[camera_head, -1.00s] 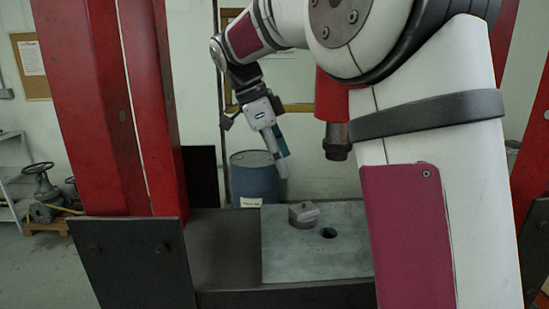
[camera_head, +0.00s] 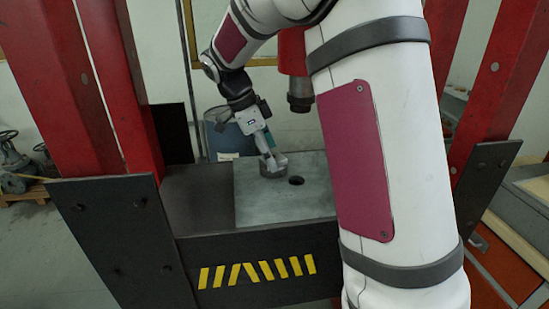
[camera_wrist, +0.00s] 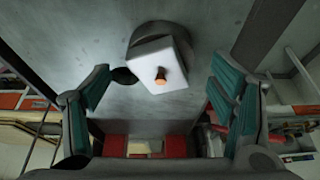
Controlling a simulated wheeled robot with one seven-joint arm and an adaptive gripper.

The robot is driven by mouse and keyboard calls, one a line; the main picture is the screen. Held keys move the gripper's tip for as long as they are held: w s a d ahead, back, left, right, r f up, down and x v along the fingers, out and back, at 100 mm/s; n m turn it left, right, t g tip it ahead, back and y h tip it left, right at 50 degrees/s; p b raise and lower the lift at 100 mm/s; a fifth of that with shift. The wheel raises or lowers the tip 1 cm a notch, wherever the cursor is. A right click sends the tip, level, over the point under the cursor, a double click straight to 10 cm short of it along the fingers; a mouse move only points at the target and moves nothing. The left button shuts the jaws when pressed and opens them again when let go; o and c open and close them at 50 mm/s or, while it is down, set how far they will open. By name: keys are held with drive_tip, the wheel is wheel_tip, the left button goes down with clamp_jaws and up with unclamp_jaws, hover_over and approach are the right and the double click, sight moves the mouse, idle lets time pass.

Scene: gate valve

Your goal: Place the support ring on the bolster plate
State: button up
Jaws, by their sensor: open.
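The bolster plate (camera_head: 255,205) is a flat grey-green slab on the dark press bed, with a round hole (camera_head: 296,181). A round grey piece, apparently the support ring (camera_head: 273,175), rests on it left of the hole; it also shows in the wrist view (camera_wrist: 205,42). A pale block (camera_wrist: 165,55) with a copper-coloured pin (camera_wrist: 160,75) sits over the round piece and hides much of it. My gripper (camera_head: 272,158) is open just above them. In the wrist view its teal-padded fingers (camera_wrist: 158,88) stand apart on both sides of the block, not visibly touching it.
The red press ram (camera_head: 299,90) hangs above the plate, right of my gripper. Red columns (camera_head: 75,90) flank the bed. A blue barrel (camera_head: 225,135) stands behind. My arm hides the plate's right side. The plate's near left part is clear.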

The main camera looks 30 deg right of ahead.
drive_tip(key=shift+x, duration=1.2)
